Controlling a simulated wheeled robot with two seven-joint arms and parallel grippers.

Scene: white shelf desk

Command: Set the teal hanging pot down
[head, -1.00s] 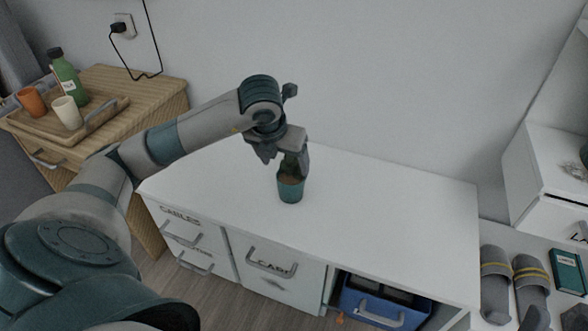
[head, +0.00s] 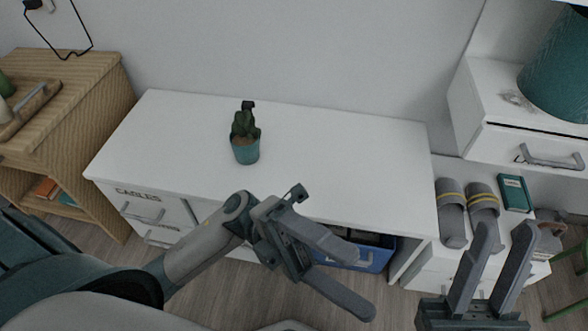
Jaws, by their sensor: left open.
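The teal hanging pot (head: 246,153) stands upright on the white desk top (head: 320,160), left of its middle, with a green cactus and brown soil in it. A small dark piece shows at the top of the plant. My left gripper (head: 364,288) is open and empty, in front of the desk and to the right of the pot, well apart from it. My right gripper (head: 506,232) is at the lower right, fingers pointing up and spread apart, with nothing between them.
A blue bin (head: 372,258) sits in the desk's open bay, partly behind my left gripper. Grey slippers (head: 452,212) and a teal book (head: 514,193) lie on the lower right surface. A wooden cabinet (head: 85,95) stands at left. The desk top around the pot is clear.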

